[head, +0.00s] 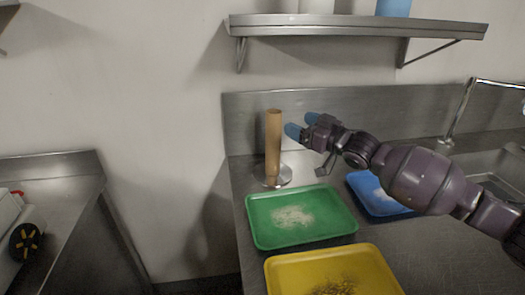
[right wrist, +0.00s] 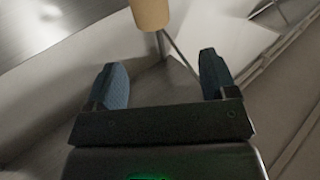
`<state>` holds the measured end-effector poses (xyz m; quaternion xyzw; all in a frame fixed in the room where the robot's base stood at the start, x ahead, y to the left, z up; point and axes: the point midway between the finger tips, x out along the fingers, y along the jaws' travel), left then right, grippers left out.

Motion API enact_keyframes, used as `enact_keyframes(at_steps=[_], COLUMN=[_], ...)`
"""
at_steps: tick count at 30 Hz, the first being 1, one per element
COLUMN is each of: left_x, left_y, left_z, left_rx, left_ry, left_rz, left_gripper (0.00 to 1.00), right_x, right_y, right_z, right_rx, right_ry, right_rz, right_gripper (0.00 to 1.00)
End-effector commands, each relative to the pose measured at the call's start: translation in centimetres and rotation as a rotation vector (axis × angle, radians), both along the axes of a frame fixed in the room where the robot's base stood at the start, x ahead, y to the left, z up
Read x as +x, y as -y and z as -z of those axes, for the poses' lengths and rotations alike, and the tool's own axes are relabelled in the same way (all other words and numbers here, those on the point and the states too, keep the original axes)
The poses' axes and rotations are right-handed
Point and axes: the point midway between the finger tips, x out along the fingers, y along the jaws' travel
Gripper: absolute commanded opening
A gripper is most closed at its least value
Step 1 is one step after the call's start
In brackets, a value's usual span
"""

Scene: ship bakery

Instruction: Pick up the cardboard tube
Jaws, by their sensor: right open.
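The cardboard tube (head: 273,140) is a tan upright cylinder over a round metal base (head: 284,178) at the back left of the steel counter. My right gripper (head: 301,124) is just to the right of the tube's upper part, with its blue fingertips pointing toward it. In the right wrist view, the right gripper (right wrist: 164,82) is open and nothing is between its fingers. The tube's end (right wrist: 150,14) shows at the top of that view, beyond the fingertips and apart from them, with a thin metal rod coming out of it. My left gripper is not in view.
A green tray (head: 257,240) with white powder, a yellow tray (head: 280,273) with brown bits and a blue tray (head: 361,190) lie on the counter (head: 400,240). A metal shelf (head: 350,27) hangs above. A faucet (head: 461,105) and sink are at the right. A gap separates the left counter (head: 75,190).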

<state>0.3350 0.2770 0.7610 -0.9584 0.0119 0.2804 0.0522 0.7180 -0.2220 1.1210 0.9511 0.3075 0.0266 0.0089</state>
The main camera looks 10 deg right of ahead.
Motion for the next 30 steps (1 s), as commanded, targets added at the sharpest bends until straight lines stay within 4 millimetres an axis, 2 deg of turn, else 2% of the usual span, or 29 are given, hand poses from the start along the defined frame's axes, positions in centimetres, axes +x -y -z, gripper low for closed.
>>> enact_keyframes(at_steps=[1, 4, 8, 13, 22, 30], left_x=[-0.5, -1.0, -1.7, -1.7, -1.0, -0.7], left_y=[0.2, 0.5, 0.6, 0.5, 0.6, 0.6], left_z=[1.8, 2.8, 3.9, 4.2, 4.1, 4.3], left_rx=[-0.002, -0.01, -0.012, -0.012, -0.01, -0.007], left_ry=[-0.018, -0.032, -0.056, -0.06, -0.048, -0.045], left_rz=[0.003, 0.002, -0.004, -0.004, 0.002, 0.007], left_gripper=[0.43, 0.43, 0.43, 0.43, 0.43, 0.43], right_x=[0.3, 0.5, 0.6, 1.3, 4.5, 5.6], right_y=[0.1, 0.1, 0.1, -0.4, -2.6, -3.4], right_z=[3.0, 5.3, 6.9, 7.3, 7.2, 7.2], right_rx=[-0.001, -0.001, -0.001, 0.0, 0.0, -0.001], right_ry=[-0.024, -0.042, -0.057, -0.059, -0.059, -0.059], right_rz=[0.001, 0.001, 0.001, 0.001, 0.0, 0.0], right_gripper=[0.78, 0.78, 0.78, 0.78, 0.78, 0.78])
